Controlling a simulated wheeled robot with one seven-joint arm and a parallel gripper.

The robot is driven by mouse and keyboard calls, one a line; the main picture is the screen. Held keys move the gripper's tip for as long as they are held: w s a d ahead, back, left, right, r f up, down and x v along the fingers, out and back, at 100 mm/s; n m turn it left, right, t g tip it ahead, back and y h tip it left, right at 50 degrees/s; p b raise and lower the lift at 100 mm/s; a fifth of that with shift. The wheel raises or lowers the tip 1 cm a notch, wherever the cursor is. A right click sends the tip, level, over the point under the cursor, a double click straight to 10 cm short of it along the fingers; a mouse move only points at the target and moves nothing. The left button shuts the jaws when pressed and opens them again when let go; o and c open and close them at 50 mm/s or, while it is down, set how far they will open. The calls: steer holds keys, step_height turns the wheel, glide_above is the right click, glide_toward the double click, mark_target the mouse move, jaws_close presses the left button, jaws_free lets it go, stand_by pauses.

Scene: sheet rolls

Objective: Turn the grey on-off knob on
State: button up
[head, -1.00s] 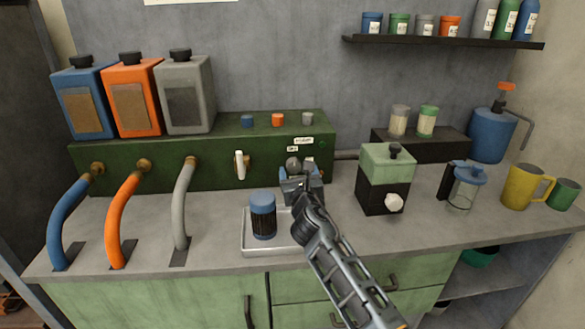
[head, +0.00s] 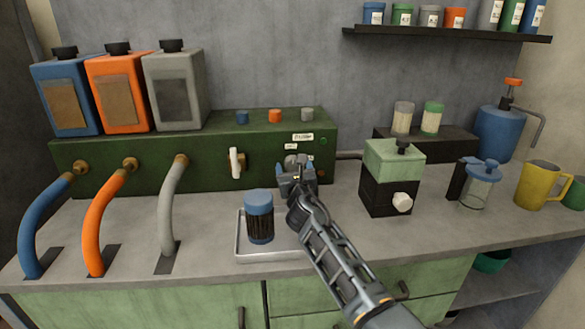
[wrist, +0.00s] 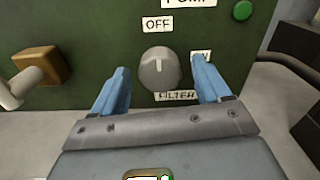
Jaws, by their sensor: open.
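The grey knob (wrist: 160,70) is on the front of the green pump box (head: 120,165). In the wrist view its white mark points up, nearer the OFF label (wrist: 157,24) than the ON label (wrist: 201,55), which a finger partly covers. A FILTER label (wrist: 177,96) sits below it. My gripper (wrist: 163,86) is open, with its blue fingers on the left and right of the knob. I cannot tell whether they touch it. In the head view my gripper (head: 297,172) is in front of the knob and hides part of it.
A white lever (head: 236,162) is left of the knob. A green and black grinder (head: 393,160) stands to the right. Three hoses run from the box at left.

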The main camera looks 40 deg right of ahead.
steer(key=shift+x, duration=1.15)
steer(key=shift+c, duration=0.2)
steer(key=c, duration=1)
steer(key=shift+o, duration=0.2)
